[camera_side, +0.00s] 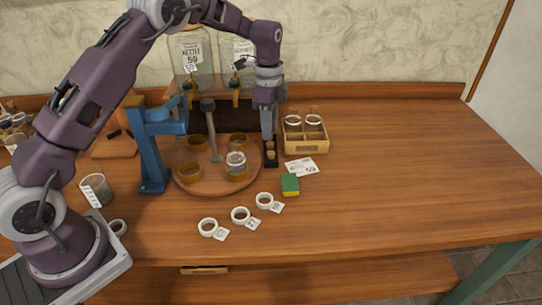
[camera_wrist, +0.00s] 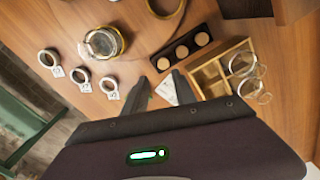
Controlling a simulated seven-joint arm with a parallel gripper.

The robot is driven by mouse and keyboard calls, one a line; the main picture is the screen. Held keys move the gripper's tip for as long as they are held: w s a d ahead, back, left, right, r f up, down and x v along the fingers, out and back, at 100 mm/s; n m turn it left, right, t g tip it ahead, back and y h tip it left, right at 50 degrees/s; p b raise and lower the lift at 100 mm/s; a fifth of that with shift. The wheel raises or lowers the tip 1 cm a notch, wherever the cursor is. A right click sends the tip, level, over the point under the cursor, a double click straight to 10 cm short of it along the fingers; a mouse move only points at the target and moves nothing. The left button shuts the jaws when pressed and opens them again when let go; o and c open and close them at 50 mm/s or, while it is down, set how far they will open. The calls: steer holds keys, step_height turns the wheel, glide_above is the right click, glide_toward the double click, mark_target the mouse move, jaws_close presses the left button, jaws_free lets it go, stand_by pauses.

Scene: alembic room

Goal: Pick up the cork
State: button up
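A small dark rack (camera_wrist: 190,44) holds three round pale-topped corks in a row, including a middle cork (camera_wrist: 182,51). The frames do not tell which one the task means. In the side view the rack (camera_side: 271,165) stands at the right edge of the round wooden board, with a cork (camera_side: 270,155) partly visible. My gripper (camera_side: 269,136) points down above the rack there. In the wrist view my gripper (camera_wrist: 161,77) shows two dark fingers spread apart with nothing held between them. The fingertips appear close to the nearest cork, but contact is not visible.
A wooden box (camera_side: 305,139) with glass pieces stands right of the rack. A white card (camera_side: 302,167) and a green-yellow sponge (camera_side: 290,184) lie in front. A glass jar (camera_side: 236,164) and blue press (camera_side: 153,150) stand left. Tagged white rings (camera_side: 240,215) lie nearer. The table's right side is clear.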

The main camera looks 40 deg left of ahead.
mark_target(271, 152)
steer(key=shift+m, duration=0.3)
steer(key=f, duration=0.8)
steer(key=shift+w+a+f, duration=0.1)
steer(key=shift+w+f, duration=0.2)
steer(key=shift+w, duration=0.1)
jaws_close()
